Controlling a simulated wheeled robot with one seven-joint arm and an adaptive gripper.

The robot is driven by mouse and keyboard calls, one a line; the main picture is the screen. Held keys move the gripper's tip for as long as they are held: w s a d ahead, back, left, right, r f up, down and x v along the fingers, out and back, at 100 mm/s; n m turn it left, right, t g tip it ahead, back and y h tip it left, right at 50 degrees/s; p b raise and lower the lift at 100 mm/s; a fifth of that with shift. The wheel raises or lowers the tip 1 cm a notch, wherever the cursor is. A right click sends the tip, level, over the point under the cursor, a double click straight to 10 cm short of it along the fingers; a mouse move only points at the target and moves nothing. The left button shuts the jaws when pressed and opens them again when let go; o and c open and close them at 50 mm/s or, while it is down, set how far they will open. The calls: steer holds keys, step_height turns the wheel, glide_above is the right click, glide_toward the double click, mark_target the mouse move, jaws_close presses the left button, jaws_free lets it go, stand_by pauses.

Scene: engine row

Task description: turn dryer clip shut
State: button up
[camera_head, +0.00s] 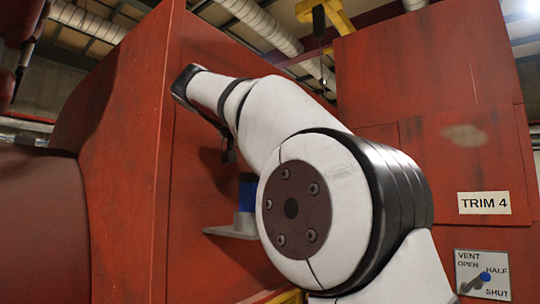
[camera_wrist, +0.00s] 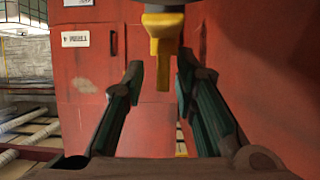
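In the wrist view, which is upside down, a yellow lever-like piece (camera_wrist: 165,50), which looks like the dryer clip, extends from a dark grey part at the top edge. My gripper (camera_wrist: 160,68) is open, with one dark green-padded finger on each side of the yellow piece. I see a gap on both sides; I cannot tell how deep the piece lies between the fingers. In the head view a blue-topped grey cylinder (camera_head: 247,192), perhaps the dryer, stands on a grey bracket, partly behind my white arm. The clip and my fingertips cannot be made out there.
Red panels (camera_head: 126,170) stand close at left, behind and at right. A "TRIM 4" label (camera_head: 484,203) is on the right panel. Below it is a vent plate (camera_head: 483,257) with a blue-knobbed lever. A yellow hoist part (camera_head: 325,14) hangs overhead.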

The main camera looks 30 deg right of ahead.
steer(key=shift+a, duration=0.1)
steer(key=shift+a+r, duration=0.15)
steer(key=v, duration=1.1)
steer(key=shift+a, duration=0.25)
steer(key=shift+s, duration=0.2)
